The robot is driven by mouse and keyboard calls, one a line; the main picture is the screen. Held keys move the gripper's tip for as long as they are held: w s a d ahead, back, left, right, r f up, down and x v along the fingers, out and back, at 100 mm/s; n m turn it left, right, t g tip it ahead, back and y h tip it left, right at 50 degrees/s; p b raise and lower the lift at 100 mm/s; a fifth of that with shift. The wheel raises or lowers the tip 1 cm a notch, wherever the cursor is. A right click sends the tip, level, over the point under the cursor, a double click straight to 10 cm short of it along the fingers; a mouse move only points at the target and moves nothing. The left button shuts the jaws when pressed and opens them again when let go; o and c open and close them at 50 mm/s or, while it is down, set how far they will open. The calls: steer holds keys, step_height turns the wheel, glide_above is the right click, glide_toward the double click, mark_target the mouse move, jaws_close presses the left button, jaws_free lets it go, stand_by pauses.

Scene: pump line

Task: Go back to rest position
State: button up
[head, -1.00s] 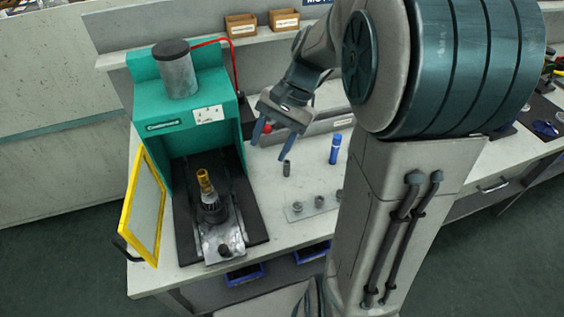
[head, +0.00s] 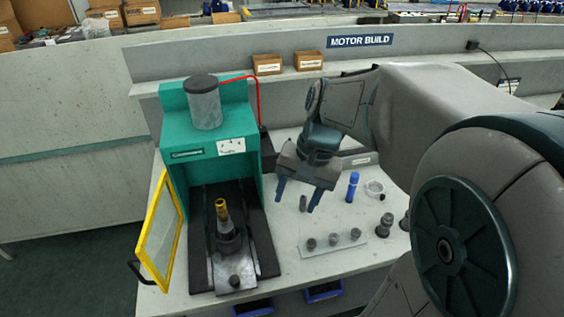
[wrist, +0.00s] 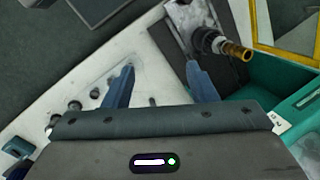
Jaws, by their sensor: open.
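My gripper (head: 296,196) is open and empty, its two blue fingers spread above the bench to the right of the green press. In the wrist view my gripper (wrist: 160,82) also shows its fingers apart with nothing between them. The green press (head: 215,148) stands at the bench's left with its yellow-framed door (head: 160,228) swung open. A dark part with a brass-coloured top (head: 222,210) stands upright on the press's sliding plate; it also shows in the wrist view (wrist: 232,48).
A small plate (head: 332,243) with several grey cylinders lies right of the press. A blue tube (head: 352,187), a small dark cylinder (head: 303,203) and a clear ring-like dish (head: 374,189) stand nearby. Two cardboard boxes (head: 267,64) sit on the back ledge. Blue bins (head: 323,291) are under the bench.

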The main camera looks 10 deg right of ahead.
steer(key=s+d+n+t+h, duration=0.1)
steer(key=s+n+t+h, duration=0.1)
steer(key=s+n, duration=0.3)
steer(key=shift+s+r+n+t+h, duration=0.15)
steer(key=shift+s+n+t+h, duration=0.2)
steer(key=shift+s+t, duration=0.4)
stand_by(0.7)
